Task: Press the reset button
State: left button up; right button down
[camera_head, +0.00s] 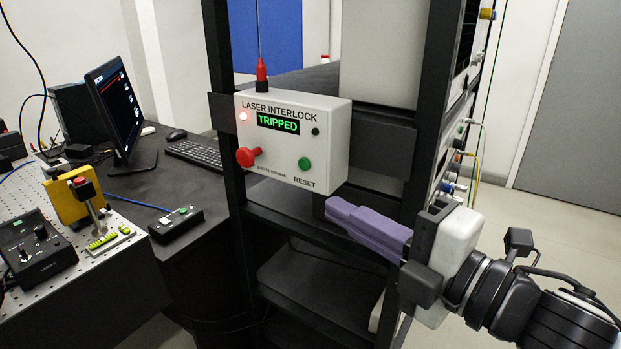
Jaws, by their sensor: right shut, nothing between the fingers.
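A light grey laser interlock box (330,130) is mounted on the black rack. Its display (278,122) reads TRIPPED in green and a red lamp (243,116) glows at its left. The green reset button (304,164) is at the lower right of its face, above the word RESET. A red knob (248,157) sticks out at the lower left. My right gripper (334,207), with purple fingers, is shut and empty. Its tips are below the box and the reset button, apart from the button in the picture. My left gripper is not in view.
The black rack post (432,110) stands close to my right gripper. A dark desk at the left holds a monitor (115,105) and keyboard (200,154). A perforated bench (60,248) with several devices is at the lower left. Open floor (560,235) lies at the right.

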aim_at(311, 175)
jog(key=w+a, duration=0.1)
jog(key=w, duration=0.2)
jog(key=w+a, duration=0.2)
jog(key=w, duration=0.2)
jog(key=w+a+p, duration=0.1)
jog(key=w, duration=0.2)
jog(key=shift+w+a, duration=0.15)
jog(key=shift+a, duration=0.1)
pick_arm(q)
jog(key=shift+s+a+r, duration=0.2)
pick_arm(e)
jog(key=shift+w+d, duration=0.2)
jog(key=shift+w, duration=0.1)
